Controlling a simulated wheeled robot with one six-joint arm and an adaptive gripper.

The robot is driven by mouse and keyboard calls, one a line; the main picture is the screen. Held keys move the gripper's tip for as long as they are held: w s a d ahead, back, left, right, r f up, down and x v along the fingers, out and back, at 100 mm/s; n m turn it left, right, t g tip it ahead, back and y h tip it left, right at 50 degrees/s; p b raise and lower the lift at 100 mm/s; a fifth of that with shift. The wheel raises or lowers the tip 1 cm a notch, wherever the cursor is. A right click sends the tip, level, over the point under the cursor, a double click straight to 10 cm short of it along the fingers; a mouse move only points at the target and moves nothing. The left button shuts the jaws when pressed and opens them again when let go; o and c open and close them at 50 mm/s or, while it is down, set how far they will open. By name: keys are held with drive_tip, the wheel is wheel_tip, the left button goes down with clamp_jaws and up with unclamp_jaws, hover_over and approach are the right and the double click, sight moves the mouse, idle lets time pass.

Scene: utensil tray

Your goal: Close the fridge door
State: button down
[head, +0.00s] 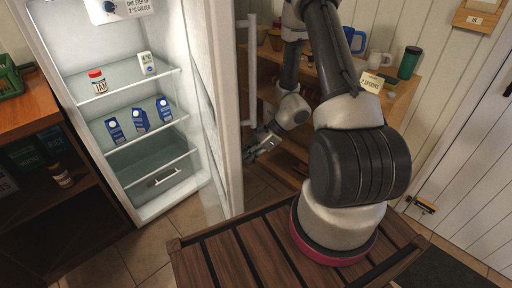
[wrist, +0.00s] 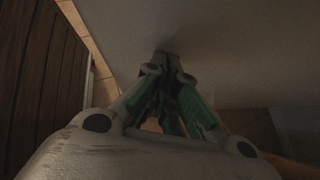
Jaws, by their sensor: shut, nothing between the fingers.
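The fridge (head: 132,195) stands open at the left of the head view, its lit shelves in plain sight. Its white door (head: 229,120) is swung wide toward me and shows nearly edge-on. A long vertical handle (head: 248,75) is on the door's outer side, to the right. My gripper (head: 249,156) is shut and empty, by the lower part of the door's outer face, below the handle. In the wrist view my fingertips (wrist: 165,55) come together against or very close to the pale door surface (wrist: 225,45); contact cannot be told.
A jam jar (head: 97,82) and several blue cartons (head: 139,119) are on the fridge shelves. A wooden shelf unit (head: 400,88) with cups stands behind my arm. A dark wooden cabinet (head: 40,120) is at the left. Tiled floor (head: 135,255) is clear before the fridge.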

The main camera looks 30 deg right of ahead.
drive_tip(key=shift+w+a+f, duration=0.2)
drive_tip(key=shift+a, duration=0.7)
drive_tip(key=shift+w+a+f, duration=0.15)
drive_tip(key=shift+a+f, duration=0.1)
drive_tip(key=shift+a, duration=0.6)
drive_tip(key=shift+w+a+f, duration=0.2)
drive_tip(key=shift+a, duration=0.7)
